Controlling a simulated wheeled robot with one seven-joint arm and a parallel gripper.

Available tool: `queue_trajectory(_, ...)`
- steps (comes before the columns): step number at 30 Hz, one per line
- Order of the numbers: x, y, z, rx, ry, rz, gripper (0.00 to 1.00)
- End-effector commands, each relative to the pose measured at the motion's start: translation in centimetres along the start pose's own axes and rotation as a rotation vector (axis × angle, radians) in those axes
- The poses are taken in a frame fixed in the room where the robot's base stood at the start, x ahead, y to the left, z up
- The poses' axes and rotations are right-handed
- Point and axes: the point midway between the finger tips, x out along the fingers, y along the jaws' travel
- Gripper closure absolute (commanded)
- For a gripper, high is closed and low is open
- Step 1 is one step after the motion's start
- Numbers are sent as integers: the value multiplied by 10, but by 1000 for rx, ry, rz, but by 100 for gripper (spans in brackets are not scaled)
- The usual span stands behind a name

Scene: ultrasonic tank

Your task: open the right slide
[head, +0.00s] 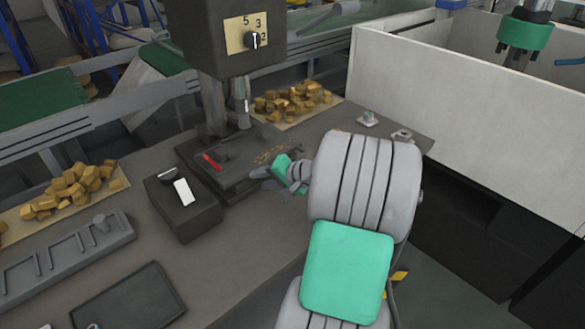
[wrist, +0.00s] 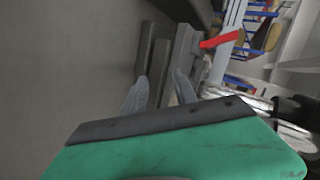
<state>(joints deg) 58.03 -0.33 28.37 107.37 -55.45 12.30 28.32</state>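A dark grey machine base (head: 225,180) with a red lever (head: 212,161) on top stands on the bench. No part is clearly recognisable as the right slide. My gripper (head: 262,173) is at the right edge of this base, partly hidden by my own arm. In the wrist view my gripper (wrist: 160,77) shows two grey fingers standing apart. A grey bar (wrist: 158,62) lies at the gap between them; I cannot tell whether they touch it. The red lever (wrist: 221,39) shows beyond, to the right of the fingers.
A machine head with a numbered dial (head: 247,35) stands above the base. A dark box with a white top piece (head: 184,191) is to the left. Yellow-brown chunks (head: 290,103) lie behind. A white-walled tank (head: 450,95) stands at the right.

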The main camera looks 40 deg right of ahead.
Motion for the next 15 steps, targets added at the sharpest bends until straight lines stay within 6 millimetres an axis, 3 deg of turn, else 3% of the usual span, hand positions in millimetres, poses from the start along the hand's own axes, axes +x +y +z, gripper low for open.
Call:
queue_trajectory(1, -12, 32, -29, 120, 76, -74, 66)
queue_trajectory(3, -34, 52, -59, 239, 161, -177, 66)
queue_trajectory(8, -70, 78, -92, 380, 270, -316, 66)
queue_trajectory(11, -69, 77, -98, 395, 280, -335, 66)
queue_trajectory(15, -46, 69, -105, 390, 277, -333, 66)
